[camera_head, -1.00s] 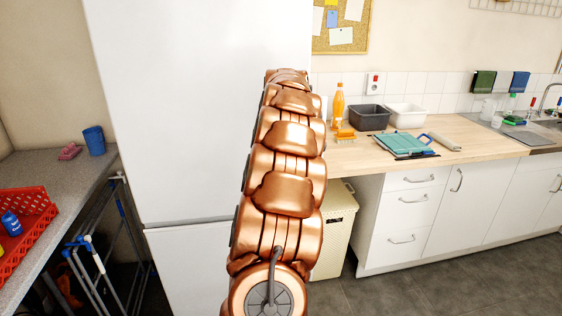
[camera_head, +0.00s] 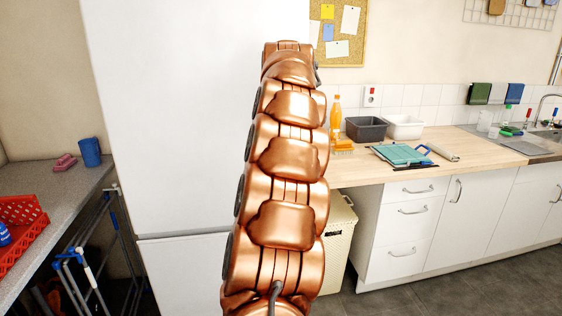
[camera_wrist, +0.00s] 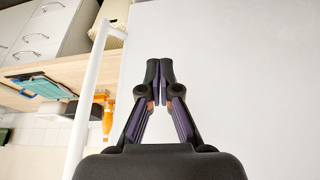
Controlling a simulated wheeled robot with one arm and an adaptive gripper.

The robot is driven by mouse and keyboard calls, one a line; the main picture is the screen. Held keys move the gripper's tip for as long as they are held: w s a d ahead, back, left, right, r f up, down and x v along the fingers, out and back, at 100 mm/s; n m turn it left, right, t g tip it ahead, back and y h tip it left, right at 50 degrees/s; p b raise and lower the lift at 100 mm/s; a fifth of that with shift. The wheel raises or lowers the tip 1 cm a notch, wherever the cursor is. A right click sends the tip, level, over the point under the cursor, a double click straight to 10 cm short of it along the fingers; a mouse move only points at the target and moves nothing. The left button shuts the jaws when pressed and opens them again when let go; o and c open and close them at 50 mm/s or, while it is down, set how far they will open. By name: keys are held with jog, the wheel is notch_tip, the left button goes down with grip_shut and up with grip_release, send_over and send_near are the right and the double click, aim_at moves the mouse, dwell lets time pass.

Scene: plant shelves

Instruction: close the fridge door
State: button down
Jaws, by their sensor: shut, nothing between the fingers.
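The white fridge (camera_head: 175,110) stands upright left of centre in the head view, with a horizontal seam across its lower part. In the wrist view the fridge door's plain white face (camera_wrist: 245,80) fills the right side. A long white bar, apparently its handle (camera_wrist: 92,95), runs left of my gripper. My gripper (camera_wrist: 160,66) is shut and empty, pointing at the door face near its edge. Whether the fingertips touch it is unclear. In the head view my own arm hides the gripper and part of the door. I cannot tell how far open the door stands.
A wooden counter (camera_head: 362,170) with white drawers stands right of the fridge. A cream bin (camera_head: 338,235) is beside it. A grey worktop (camera_head: 45,192) with a blue cup (camera_head: 90,152) and red crate (camera_head: 22,235) lies left. Grey floor (camera_head: 470,285) is clear at right.

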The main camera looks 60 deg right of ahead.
jog(key=shift+s+a+r, duration=0.15)
jog(key=shift+a+r, duration=0.1)
jog(key=shift+r, duration=0.35)
dwell(0.3)
jog(key=w+a+f+n+y, duration=0.1)
jog(key=w+a+n, duration=0.1)
jog(key=w+a, duration=0.5)
jog(key=w+a+f+n+y, duration=0.1)
jog(key=w+a+f+n, duration=0.15)
jog(key=a, duration=0.85)
jog(key=a+f+n+y, duration=0.1)
jog(key=a+f+n, duration=0.25)
jog(key=a, duration=1.25)
jog(key=s+a+f+n+g, duration=0.1)
jog(key=s+a+f, duration=0.2)
jog(key=a, duration=0.3)
jog(key=s+a+f+n+g, duration=0.1)
jog(key=s+a+f, duration=0.2)
jog(key=a, duration=0.3)
jog(key=s+a+f+n+g, duration=0.1)
jog(key=s+a+f, duration=0.3)
jog(key=s, duration=0.3)
jog(key=s+a+f+g, duration=0.1)
jog(key=s+a+f, duration=0.3)
jog(key=s, duration=0.3)
jog(key=shift+a+n+y, duration=0.15)
jog(key=shift+n+y, duration=0.25)
